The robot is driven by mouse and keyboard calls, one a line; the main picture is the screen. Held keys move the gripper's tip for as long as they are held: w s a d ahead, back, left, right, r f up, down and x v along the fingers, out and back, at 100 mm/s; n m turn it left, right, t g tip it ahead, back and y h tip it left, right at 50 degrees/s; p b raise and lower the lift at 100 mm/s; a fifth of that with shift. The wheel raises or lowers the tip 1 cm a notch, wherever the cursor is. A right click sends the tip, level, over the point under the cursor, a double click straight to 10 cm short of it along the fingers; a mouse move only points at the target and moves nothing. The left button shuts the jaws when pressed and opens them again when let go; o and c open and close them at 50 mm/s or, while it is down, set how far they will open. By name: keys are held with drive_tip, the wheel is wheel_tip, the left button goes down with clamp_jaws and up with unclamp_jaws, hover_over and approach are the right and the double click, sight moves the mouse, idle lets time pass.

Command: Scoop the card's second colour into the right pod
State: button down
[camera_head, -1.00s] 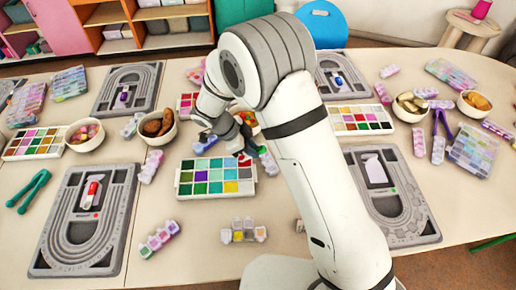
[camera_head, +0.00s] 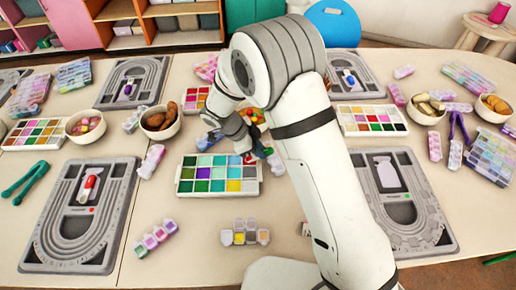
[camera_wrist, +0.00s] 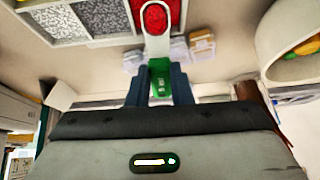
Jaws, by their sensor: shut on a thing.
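In the wrist view my gripper (camera_wrist: 158,88) is shut on the green handle of a scoop (camera_wrist: 158,68). The scoop's pale rounded end reaches forward, with red beads showing inside its outline; I cannot tell whether they lie in it or beneath it. A red compartment of a bead tray is behind it. In the head view my gripper (camera_head: 246,142) is partly hidden by my arm, near the far right of the bead tray (camera_head: 178,188). Small clear pods (camera_head: 245,236) with yellow and grey contents stand in front of that tray. I cannot make out the card or its colours.
Grey bead boards lie at left (camera_head: 45,235) and right (camera_head: 435,235). Bowls (camera_head: 160,123) and another bead tray (camera_head: 372,121) stand farther back. Green tongs (camera_head: 25,180) lie far left. A pink-purple pod strip (camera_head: 155,236) is near the front. Bare table lies around the pods.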

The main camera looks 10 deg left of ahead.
sight(269, 149)
drive_tip(key=shift+w+r+p, duration=0.1)
drive_tip(key=shift+r+p, duration=0.2)
drive_tip(key=shift+d+r+p, duration=0.3)
drive_tip(key=shift+r+p, duration=0.55)
drive_tip(key=y+p, duration=0.1)
drive_tip(key=p, duration=0.1)
drive_tip(key=shift+d+y+p, duration=0.3)
drive_tip(key=shift+d+y, duration=0.05)
drive_tip(key=shift+y, duration=0.05)
drive_tip(key=y+p, duration=0.1)
drive_tip(key=p, duration=0.1)
drive_tip(key=d+y+p, duration=0.1)
drive_tip(key=p, duration=0.1)
drive_tip(key=shift+w+r+g, duration=0.2)
drive_tip(key=shift+g, duration=0.2)
drive_tip(key=shift+d+r+g+y+p, duration=0.3)
drive_tip(key=shift+r+y+p, duration=0.2)
drive_tip(key=shift+y+p, duration=0.65)
drive_tip(key=shift+w+d+p, duration=0.1)
drive_tip(key=shift+p, duration=0.25)
